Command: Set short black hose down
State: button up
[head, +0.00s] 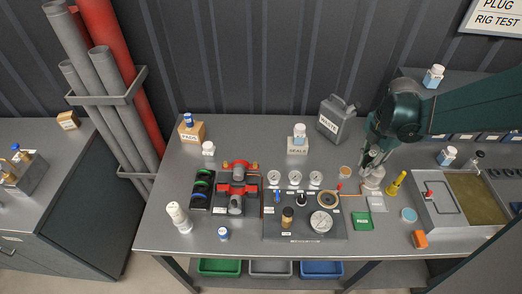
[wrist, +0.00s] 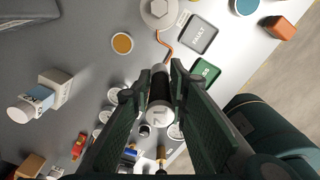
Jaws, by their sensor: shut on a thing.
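My gripper (wrist: 160,92) is shut on a short black cylindrical piece with a pale, marked end, which I take to be the short black hose (wrist: 157,84). It sits between the two dark green fingers in the wrist view, pale end towards the camera. In the head view my gripper (head: 369,163) is over the right half of the bench, just above and left of a grey round fitting. The hose is too small and hidden by the fingers to make out there. I cannot tell whether it touches anything below.
A sink-like tray (head: 432,208) is at right.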

jog(key=w+a+n+p, duration=0.1)
jog(key=w+a+n, duration=0.1)
jog(key=w+a, duration=0.65)
jog(key=w+a+n, duration=0.3)
jog(key=a, duration=1.1)
jog(key=w+a+n+p, duration=0.15)
jog(key=w+a, duration=0.35)
jog(key=a, duration=0.7)
jog(key=s+a+f+n, duration=0.1)
jog(key=s+a+n, duration=0.1)
jog(key=a, duration=1.6)
jog(key=s+a+f+n, duration=0.1)
jog(key=s+a+n, duration=0.2)
jog(key=a, duration=1.5)
jog(key=shift+a+n, duration=0.4)
jog(key=shift+n, duration=0.15)
jog(key=shift+f, duration=0.2)
jog(key=shift+f+p, duration=0.4)
jog(key=shift+f, duration=2.6)
jog(key=shift+f, duration=0.15)
jog(key=shift+f, duration=1.75)
